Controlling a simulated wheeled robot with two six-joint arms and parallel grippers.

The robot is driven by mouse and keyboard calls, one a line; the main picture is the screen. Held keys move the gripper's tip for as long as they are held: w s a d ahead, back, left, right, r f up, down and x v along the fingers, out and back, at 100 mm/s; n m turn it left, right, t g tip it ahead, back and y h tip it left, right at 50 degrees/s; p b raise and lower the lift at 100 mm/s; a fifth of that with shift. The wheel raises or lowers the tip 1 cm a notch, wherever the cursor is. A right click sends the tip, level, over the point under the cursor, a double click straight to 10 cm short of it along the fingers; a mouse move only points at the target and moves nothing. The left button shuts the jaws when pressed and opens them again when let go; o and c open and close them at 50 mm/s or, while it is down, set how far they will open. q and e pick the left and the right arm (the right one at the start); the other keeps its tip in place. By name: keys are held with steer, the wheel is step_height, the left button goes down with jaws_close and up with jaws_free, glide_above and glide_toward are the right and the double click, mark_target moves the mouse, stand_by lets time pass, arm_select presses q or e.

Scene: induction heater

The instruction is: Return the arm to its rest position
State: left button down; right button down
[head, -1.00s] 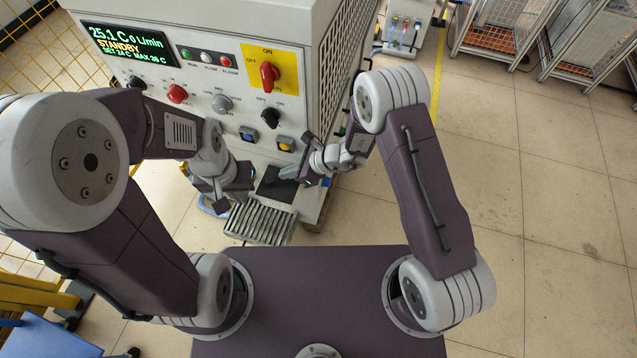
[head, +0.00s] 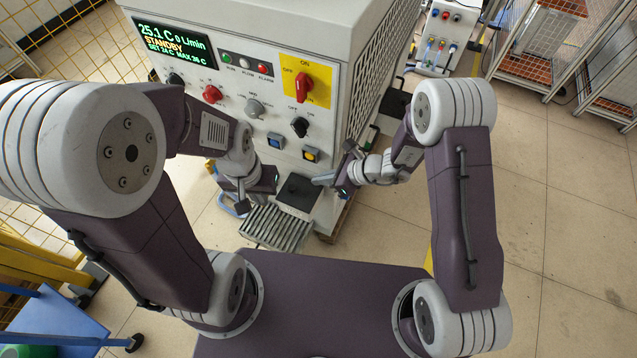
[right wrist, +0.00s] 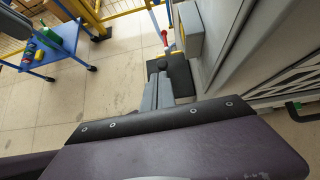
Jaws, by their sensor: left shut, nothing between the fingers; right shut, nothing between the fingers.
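My right arm reaches in from the right in the head view, bent at the elbow. Its gripper (head: 320,181) is shut and empty, beside the right edge of the black pad (head: 297,191) on the machine's lower front. In the right wrist view its two grey fingers (right wrist: 157,92) lie together with nothing between them. My left gripper (head: 241,206) is shut and empty, pointing down near the left end of the slatted metal tray (head: 272,229). Part of my left forearm hides some of the machine's front.
The induction heater (head: 290,100) stands ahead with a lit display (head: 172,42), knobs and buttons. A blue cart (head: 45,325) and yellow fence are at the left. Wire racks (head: 545,50) stand at the back right. The floor on the right (head: 570,200) is clear.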

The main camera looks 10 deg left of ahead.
steer(key=v, duration=0.3)
steer(key=shift+s+d+r, duration=0.1)
steer(key=shift+d+r, duration=0.1)
